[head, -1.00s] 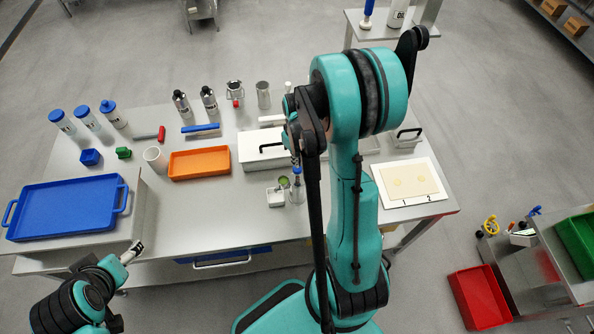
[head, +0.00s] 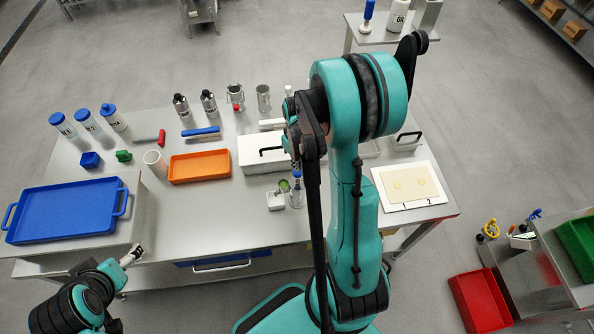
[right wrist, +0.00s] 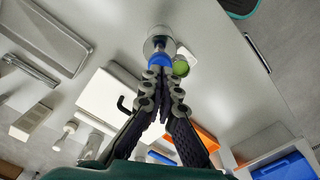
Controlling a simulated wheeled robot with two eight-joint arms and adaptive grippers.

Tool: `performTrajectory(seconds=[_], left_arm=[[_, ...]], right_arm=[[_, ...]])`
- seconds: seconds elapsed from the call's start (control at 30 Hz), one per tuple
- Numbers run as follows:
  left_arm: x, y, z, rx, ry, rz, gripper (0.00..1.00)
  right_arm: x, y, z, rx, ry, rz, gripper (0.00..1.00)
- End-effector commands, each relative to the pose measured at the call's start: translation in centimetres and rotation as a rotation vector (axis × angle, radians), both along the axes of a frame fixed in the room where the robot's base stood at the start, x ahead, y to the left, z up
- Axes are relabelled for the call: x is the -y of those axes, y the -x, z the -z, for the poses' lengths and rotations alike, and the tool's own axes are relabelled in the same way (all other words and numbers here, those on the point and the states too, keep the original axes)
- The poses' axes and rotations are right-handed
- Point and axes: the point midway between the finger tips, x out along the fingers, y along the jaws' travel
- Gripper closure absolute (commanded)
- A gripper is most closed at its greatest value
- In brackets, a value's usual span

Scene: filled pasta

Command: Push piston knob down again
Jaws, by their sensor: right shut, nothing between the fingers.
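The piston tool (head: 296,198) stands upright near the table's front edge in the head view, a clear-grey body with a blue knob (head: 297,174) on top. In the right wrist view the blue knob (right wrist: 160,60) lies just beyond my right fingertips. My right gripper (right wrist: 160,76) is shut and empty, its tips at the knob; whether they touch it I cannot tell. In the head view my arm hides most of the right gripper. My left gripper (head: 130,257) hangs at the lower left, away from the tool; its jaws are too small to read.
Bare table lies between.

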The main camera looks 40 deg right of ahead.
Motion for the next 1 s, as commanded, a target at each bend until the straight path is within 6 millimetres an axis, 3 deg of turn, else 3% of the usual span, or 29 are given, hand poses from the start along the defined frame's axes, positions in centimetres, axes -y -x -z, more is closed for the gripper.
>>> performTrajectory(seconds=[0.37,1.0], left_arm=[[0.0,0.0,0.1,0.000,0.000,0.000,0.24],[0.0,0.0,1.9,0.000,0.000,0.000,0.24]], right_arm=[[0.0,0.0,0.1,0.000,0.000,0.000,1.00],[0.0,0.0,1.9,0.000,0.000,0.000,1.00]])
